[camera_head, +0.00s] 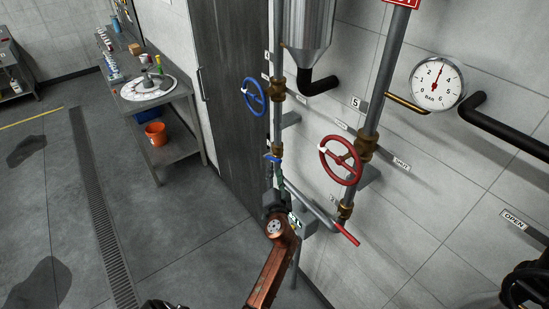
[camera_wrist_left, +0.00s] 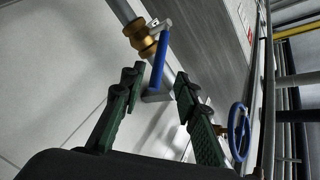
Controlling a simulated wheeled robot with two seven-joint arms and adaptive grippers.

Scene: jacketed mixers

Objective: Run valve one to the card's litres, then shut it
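My left gripper (camera_head: 276,178) is at the thin vertical pipe, just below a small blue lever (camera_head: 272,158). In the left wrist view its two green fingers (camera_wrist_left: 158,80) are apart, with the blue lever (camera_wrist_left: 159,62) showing between and beyond the fingertips; contact cannot be told. The lever is beside a brass fitting (camera_wrist_left: 142,36) on the pipe. A blue handwheel (camera_head: 254,95) is higher on that pipe. A red handwheel (camera_head: 341,160) is on the pipe to the right, and a red lever (camera_head: 346,234) is below. I cannot tell which is valve one, and no litres card is readable. My right gripper is not seen.
A pressure gauge (camera_head: 437,82) is on the wall at the right. A small box with a display (camera_head: 297,221) is beside my left arm. A bench (camera_head: 150,103) with an orange bucket (camera_head: 156,133) below is at the left. The floor between is open.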

